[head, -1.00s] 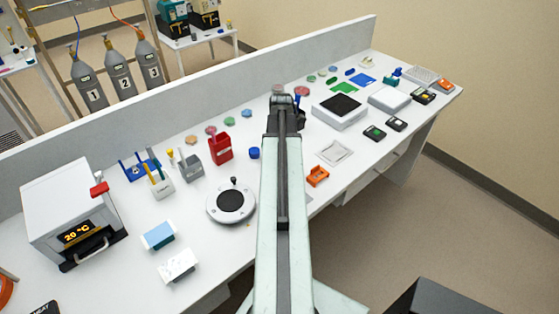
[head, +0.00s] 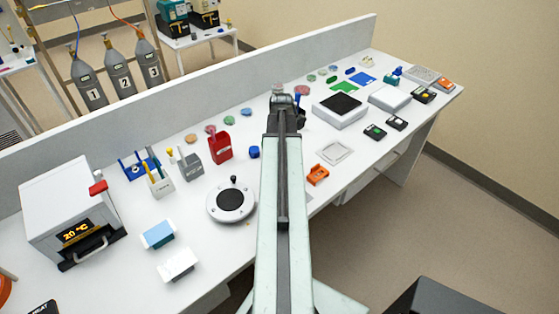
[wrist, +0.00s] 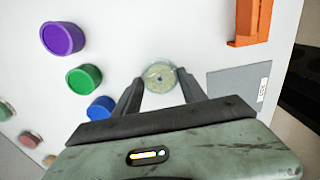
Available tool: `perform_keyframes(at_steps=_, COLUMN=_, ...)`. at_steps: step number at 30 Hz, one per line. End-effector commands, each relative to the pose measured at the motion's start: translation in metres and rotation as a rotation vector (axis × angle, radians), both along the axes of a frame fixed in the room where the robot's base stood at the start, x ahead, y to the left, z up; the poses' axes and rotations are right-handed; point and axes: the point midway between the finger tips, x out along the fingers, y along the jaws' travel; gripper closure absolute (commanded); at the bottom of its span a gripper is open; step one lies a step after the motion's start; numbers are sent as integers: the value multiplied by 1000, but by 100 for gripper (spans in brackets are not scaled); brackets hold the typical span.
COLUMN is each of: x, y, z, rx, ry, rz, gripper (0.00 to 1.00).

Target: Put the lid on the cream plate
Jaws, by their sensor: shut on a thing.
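In the wrist view, a pale round disc with a small light centre (wrist: 160,77) lies between the fingertips of my gripper (wrist: 160,84). It looks translucent, greenish cream. I take it for the lid, with the fingers shut on its sides. Whether the cream plate is directly under it, and whether the two touch, I cannot tell. No separate cream plate can be made out.
In the wrist view, blue (wrist: 102,108), green (wrist: 84,79) and purple (wrist: 62,38) round pots stand left of the gripper. An orange holder (wrist: 250,22) and a grey mat (wrist: 240,86) are to the right. Bare white bench lies above the disc.

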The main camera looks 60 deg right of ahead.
Motion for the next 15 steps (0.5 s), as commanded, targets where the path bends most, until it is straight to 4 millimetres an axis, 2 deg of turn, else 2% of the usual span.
perform_keyframes(at_steps=2, x=0, y=0, z=0, rx=0, ry=0, rz=0, gripper=88)
perform_keyframes(at_steps=3, x=0, y=0, z=0, rx=0, ry=0, rz=0, gripper=48)
perform_keyframes(at_steps=6, x=0, y=0, z=0, rx=0, ry=0, rz=0, gripper=26)
perform_keyframes(at_steps=15, x=0, y=0, z=1, rx=0, ry=0, rz=0, gripper=26)
